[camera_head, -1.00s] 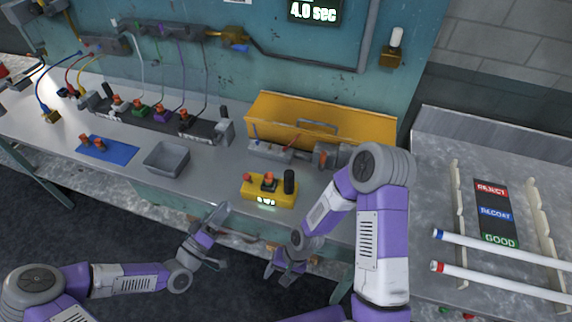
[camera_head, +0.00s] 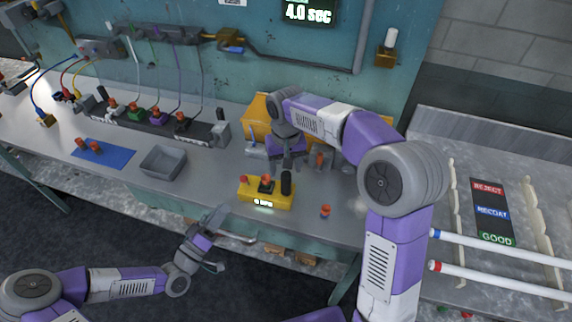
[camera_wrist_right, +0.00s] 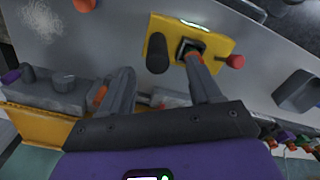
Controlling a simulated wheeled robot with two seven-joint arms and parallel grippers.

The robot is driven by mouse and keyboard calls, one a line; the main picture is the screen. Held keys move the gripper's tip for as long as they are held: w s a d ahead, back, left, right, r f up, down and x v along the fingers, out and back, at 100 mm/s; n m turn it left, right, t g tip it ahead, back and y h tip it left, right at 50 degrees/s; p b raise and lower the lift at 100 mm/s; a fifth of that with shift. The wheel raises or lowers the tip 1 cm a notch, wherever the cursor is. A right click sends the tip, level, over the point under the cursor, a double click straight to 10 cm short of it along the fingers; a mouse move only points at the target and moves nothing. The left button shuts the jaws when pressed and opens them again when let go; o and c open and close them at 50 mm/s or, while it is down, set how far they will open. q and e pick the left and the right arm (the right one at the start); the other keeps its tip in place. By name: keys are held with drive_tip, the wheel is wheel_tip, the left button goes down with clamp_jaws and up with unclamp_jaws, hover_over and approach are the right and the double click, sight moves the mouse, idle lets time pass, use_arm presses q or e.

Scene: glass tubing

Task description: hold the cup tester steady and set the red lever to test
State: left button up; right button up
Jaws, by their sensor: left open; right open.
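The cup tester appears to be the yellow box (camera_head: 255,198) near the table's front edge. It has a red knob (camera_head: 243,180), likely the red lever, at its left, an orange-topped piece in a black socket (camera_head: 267,185) and a black post (camera_head: 286,182). In the right wrist view the yellow box (camera_wrist_right: 213,45) lies beyond my fingers, with its red knob (camera_wrist_right: 236,61) at right. My right gripper (camera_head: 287,162) is open and empty above and behind the box; one finger overlaps the box in the wrist view (camera_wrist_right: 160,85). My left gripper (camera_head: 228,230) is open at the table's front edge, apart from the box.
A loose orange piece (camera_head: 326,211) stands right of the box. A grey tray (camera_head: 164,163), a blue mat (camera_head: 103,154) and a rack of cabled sockets (camera_head: 158,127) lie to the left. A yellow toolbox (camera_head: 256,112) stands behind, partly hidden by my right arm.

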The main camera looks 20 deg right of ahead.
sight(286, 182)
drive_tip(key=f, duration=0.8)
drive_tip(key=shift+w+d, duration=0.15)
drive_tip(key=shift+d, duration=0.05)
clamp_jaws()
use_arm(q)
drive_tip(key=shift+c, duration=1.3)
drive_tip(key=shift+w+a+f+m, duration=0.15)
drive_tip(key=shift+a+m, duration=0.1)
drive_tip(key=shift+m, duration=0.15)
drive_tip(key=shift+c, duration=1.1)
drive_tip(key=a+m, duration=0.1)
drive_tip(key=m, duration=0.1)
drive_tip(key=a+f+m+h, duration=0.1)
drive_tip(key=m, duration=0.3)
drive_tip(key=shift+w+a+f+h, duration=0.25)
drive_tip(key=shift+a+f+h, duration=0.05)
drive_tip(key=shift+a+h, duration=0.1)
clamp_jaws()
drive_tip(key=shift+s+a+f+m+g+h, duration=0.35)
drive_tip(key=shift+a+f+m+h, duration=0.1)
drive_tip(key=shift+m, duration=1)
drive_tip(key=shift+s+a+f+m+g+h, duration=0.2)
drive_tip(key=shift+a+f+m+g+h, duration=0.25)
drive_tip(key=shift+m, duration=1.05)
drive_tip(key=shift+s+a+f+m+g+h, duration=0.3)
drive_tip(key=shift+a+f+m+h, duration=0.15)
drive_tip(key=shift+m, duration=1)
